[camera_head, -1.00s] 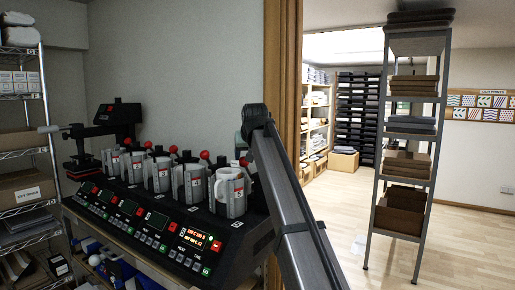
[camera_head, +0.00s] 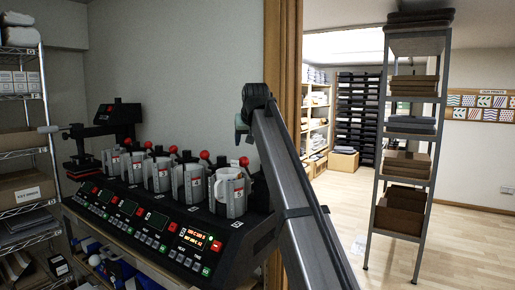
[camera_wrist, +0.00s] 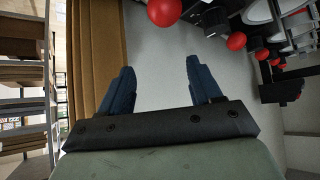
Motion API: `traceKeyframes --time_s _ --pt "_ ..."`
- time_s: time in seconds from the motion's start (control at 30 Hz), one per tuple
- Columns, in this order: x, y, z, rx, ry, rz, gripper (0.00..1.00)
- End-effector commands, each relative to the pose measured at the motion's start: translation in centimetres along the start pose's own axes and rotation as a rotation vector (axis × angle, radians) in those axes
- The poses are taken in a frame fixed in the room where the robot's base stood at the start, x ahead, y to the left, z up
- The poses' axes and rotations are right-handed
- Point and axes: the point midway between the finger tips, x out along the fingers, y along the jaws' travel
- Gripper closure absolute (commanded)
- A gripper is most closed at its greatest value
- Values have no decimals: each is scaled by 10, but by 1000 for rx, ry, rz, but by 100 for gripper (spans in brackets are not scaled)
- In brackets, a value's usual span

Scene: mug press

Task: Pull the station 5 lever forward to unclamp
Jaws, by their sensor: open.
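The station 5 lever ends in a red ball knob (camera_head: 244,161), just above the white mug (camera_head: 229,190) clamped at the right end of the press (camera_head: 225,236). Its shaft is mostly hidden behind the mug and clamp. My gripper (camera_wrist: 159,73) is open and empty, with two dark blue fingers spread and bare wall between them. In the head view only part of its greenish body shows, above the knob and apart from it; the fingers are hidden there.
A metal shelf (camera_head: 410,130) stands farther right on open floor.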

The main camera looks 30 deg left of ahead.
Motion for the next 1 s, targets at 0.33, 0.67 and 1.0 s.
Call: traceKeyframes --time_s 0.33,0.67,1.0 --pt "-16 0 0 0 2 0 36" --pt "-43 0 0 0 1 0 36" --pt "-60 0 0 0 0 0 36"
